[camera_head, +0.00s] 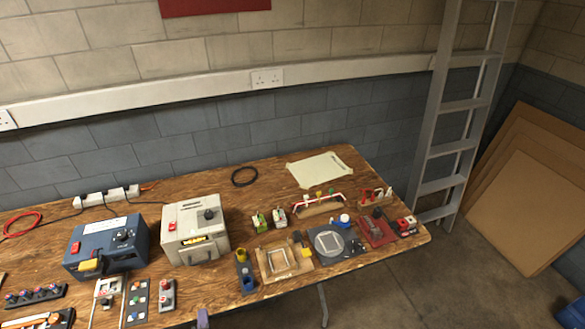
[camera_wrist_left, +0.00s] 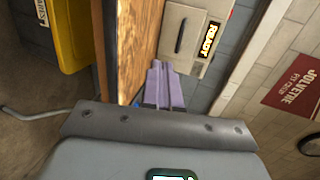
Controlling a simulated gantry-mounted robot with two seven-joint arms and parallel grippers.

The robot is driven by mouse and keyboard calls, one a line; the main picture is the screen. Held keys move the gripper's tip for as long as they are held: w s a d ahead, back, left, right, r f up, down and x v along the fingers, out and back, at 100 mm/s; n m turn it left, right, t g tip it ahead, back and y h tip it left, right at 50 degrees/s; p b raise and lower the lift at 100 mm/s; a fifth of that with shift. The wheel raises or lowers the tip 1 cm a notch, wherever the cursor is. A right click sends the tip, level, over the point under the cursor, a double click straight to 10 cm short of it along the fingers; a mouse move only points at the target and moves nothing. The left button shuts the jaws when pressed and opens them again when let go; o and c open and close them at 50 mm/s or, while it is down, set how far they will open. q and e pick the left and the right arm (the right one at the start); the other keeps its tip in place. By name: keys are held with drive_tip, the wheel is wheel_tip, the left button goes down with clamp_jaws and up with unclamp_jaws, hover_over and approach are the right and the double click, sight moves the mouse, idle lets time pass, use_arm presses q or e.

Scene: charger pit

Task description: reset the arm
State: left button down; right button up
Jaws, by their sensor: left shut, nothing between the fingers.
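My left gripper (camera_head: 203,318) shows only as a small purple tip at the bottom edge of the head view, in front of the table's near edge. In the left wrist view its two purple fingers (camera_wrist_left: 165,88) are together, with nothing between them. Past the fingers in that view is the light box marked READY (camera_wrist_left: 184,40). The beige charger box (camera_head: 195,232) in the head view stands on the table beyond the gripper, apart from it. The rest of the left arm is out of the head view. My right gripper is in neither view.
The wooden table (camera_head: 215,285) carries a blue box (camera_head: 107,247), a socket strip (camera_head: 107,196) and several small fixtures towards the right. A ladder (camera_head: 455,120) and brown boards (camera_head: 530,195) stand right of it. A yellow object (camera_wrist_left: 68,35) shows in the wrist view.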

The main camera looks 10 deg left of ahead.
use_arm(q)
drive_tip(key=s+d+r+n+g+h, duration=0.35)
drive_tip(key=s+r+n+g, duration=0.2)
drive_tip(key=s, duration=0.55)
drive_tip(key=s+d+r+n+g+h, duration=0.35)
drive_tip(key=s+d+r+n, duration=0.2)
drive_tip(key=s, duration=0.55)
wheel_tip(320, 180, up, 28)
drive_tip(key=p, duration=2.8)
drive_tip(key=shift+a+r+g, duration=0.15)
drive_tip(key=shift+a+g, duration=0.25)
